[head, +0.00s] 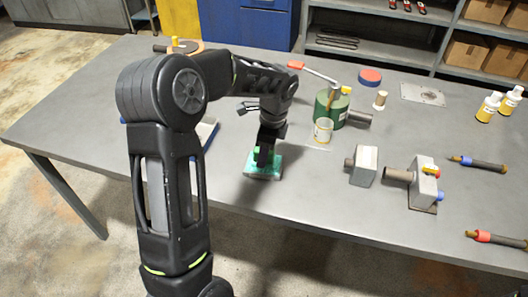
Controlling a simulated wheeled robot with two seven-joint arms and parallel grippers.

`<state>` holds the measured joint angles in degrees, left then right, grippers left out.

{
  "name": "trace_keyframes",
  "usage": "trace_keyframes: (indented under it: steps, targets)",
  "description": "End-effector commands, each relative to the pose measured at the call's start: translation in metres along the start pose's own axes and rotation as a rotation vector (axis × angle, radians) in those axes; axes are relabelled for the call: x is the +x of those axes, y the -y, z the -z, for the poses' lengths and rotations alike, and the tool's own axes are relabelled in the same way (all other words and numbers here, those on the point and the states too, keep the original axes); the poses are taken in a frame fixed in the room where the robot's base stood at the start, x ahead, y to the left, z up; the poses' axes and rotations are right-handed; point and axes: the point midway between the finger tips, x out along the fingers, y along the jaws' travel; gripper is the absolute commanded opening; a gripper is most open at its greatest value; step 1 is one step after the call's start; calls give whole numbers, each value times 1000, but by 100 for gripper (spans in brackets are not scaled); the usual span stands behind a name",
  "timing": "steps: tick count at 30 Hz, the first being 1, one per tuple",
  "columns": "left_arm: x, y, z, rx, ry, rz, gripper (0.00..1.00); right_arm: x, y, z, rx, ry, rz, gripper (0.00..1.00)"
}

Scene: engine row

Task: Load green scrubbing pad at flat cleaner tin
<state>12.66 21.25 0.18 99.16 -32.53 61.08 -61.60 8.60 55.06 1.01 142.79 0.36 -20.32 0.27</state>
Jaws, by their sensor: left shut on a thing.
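The green scrubbing pad (275,166) is a flat teal-green block near the middle of the table, with a paler lower edge. My left gripper (263,160) points down and is shut on the pad, covering part of its top. Whether the pad touches the table or hangs just above it I cannot tell. A low round tin (370,76) with a red top and blue side lies at the back of the table, behind and right of the pad; it looks like the flat cleaner tin. My right gripper is not in view.
A green can (330,108) with a red-tipped lever and a small clear cup (323,130) stand between pad and tin. Grey metal blocks (363,166) (424,183) stand to the right. Two bottles (488,106) stand far right.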

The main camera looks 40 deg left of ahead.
Motion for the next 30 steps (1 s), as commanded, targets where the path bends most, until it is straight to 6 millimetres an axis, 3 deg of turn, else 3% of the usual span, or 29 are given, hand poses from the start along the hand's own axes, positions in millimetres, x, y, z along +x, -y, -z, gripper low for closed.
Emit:
trace_keyframes:
  steps: [17,30]
  targets:
    - [0,-2,0,1,0,-5,9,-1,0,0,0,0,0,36]
    - [-37,-1,-6,0,0,-2,9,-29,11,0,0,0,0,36]
